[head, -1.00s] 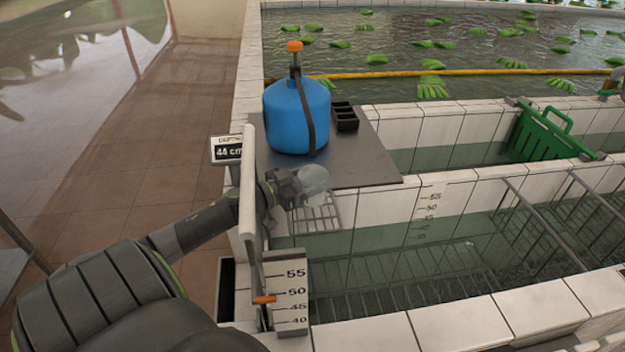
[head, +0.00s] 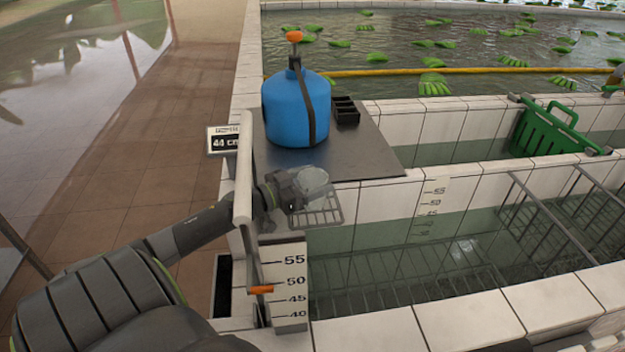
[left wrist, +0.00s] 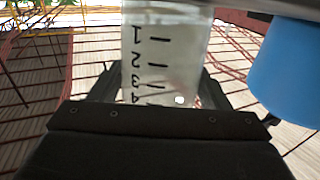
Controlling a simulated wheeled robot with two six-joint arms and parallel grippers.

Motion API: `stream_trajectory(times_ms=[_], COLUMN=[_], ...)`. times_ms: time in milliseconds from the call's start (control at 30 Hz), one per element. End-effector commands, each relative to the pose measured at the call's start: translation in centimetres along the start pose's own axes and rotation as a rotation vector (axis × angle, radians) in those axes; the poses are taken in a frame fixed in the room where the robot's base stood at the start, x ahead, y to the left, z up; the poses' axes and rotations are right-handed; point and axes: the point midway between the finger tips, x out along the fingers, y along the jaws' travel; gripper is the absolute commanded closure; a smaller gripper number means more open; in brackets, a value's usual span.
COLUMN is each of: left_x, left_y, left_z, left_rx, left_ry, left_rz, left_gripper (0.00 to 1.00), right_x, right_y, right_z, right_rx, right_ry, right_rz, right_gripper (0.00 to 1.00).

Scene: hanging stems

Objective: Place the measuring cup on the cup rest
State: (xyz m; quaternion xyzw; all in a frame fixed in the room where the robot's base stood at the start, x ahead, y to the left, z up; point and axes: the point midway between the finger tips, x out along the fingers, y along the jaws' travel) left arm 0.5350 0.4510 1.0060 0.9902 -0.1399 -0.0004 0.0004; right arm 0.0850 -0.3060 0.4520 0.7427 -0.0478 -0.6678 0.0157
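The measuring cup (head: 313,178) is clear and translucent. In the left wrist view the measuring cup (left wrist: 165,55) shows black marks 1 to 4, upside down in that picture. My left gripper (head: 300,188) has a finger on each side of the cup and is shut on it. The cup rest (head: 325,210) is a small wire rack on the tiled wall beside the grey slab. In the head view the cup overlaps the rack's back part; I cannot tell whether they touch. My right gripper is not in view.
A blue jug (head: 290,112) and a black box (head: 345,110) stand on the grey slab (head: 365,155) behind the rack. An upright lever (head: 244,190) with an orange pointer stands close to my left wrist. Water-filled tiled tanks lie to the right.

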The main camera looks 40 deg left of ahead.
Motion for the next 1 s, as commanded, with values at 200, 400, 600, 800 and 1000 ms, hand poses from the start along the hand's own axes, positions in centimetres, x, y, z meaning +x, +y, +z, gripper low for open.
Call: stream_trajectory(times_ms=[200, 400, 600, 800, 1000], left_x=[0.0, 0.0, -0.7, -1.9, -3.3], left_y=[0.0, 0.0, 0.0, 0.0, 0.0], left_z=[0.0, -0.3, -0.2, -0.2, -0.4], left_rx=[0.001, 0.002, 0.002, 0.002, -0.001], left_ry=[0.000, 0.000, 0.000, 0.000, -0.004], left_rz=[0.000, 0.001, 0.001, 0.001, 0.001], left_gripper=[0.17, 0.17, 0.17, 0.17, 0.17], right_x=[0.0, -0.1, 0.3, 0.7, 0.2], right_y=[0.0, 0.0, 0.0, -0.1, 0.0], right_z=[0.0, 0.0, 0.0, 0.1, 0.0], right_rx=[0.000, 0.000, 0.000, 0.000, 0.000], right_ry=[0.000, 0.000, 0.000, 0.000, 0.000], right_rz=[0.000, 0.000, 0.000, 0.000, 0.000], right_gripper=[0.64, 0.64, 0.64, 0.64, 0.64])
